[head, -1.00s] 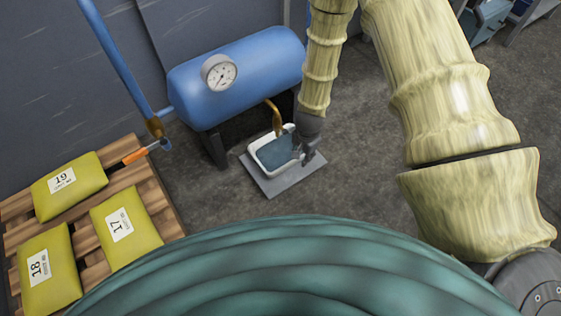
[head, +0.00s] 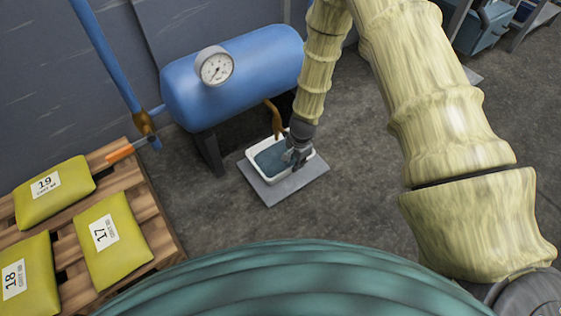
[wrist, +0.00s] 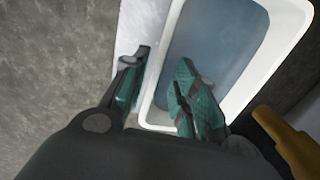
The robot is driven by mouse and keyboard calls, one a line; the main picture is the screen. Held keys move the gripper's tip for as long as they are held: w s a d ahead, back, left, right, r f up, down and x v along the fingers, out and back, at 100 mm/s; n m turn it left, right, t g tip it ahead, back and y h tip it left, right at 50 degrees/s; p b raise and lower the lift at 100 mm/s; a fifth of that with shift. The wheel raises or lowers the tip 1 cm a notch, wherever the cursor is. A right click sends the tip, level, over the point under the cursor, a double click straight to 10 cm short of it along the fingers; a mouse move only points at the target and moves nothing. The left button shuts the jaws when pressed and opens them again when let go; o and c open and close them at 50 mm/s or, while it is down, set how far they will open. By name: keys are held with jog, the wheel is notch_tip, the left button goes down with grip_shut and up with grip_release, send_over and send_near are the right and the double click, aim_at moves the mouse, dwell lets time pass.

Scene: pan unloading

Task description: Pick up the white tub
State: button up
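The white tub (head: 259,171) holds blue-grey liquid and sits upright on a grey plate (head: 285,192) on the floor. My gripper (head: 294,157) is at the tub's right side, pointing down. In the wrist view my gripper (wrist: 165,68) is open, with its fingers apart on either side of the white tub's wall (wrist: 169,38). The left finger is outside, over the plate; the right finger is on the inner side, over the liquid. I cannot tell whether either finger touches the wall.
A blue tank (head: 235,75) with a gauge (head: 215,67) stands behind the tub. Its brownish spout (head: 274,116) hangs close by the tub's back edge and shows in the wrist view (wrist: 285,140). A wooden pallet (head: 150,215) with yellow sacks is at left. Floor to the right is clear.

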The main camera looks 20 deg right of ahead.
jog(key=shift+w+a+f+b, duration=0.15)
jog(key=shift+f+b, duration=0.9)
jog(key=shift+f, duration=0.25)
jog(key=shift+w+a+f+b, duration=0.1)
jog(key=shift+a+f+b, duration=0.05)
jog(key=shift+f+b, duration=1)
jog(key=shift+f, duration=0.1)
grip_shut()
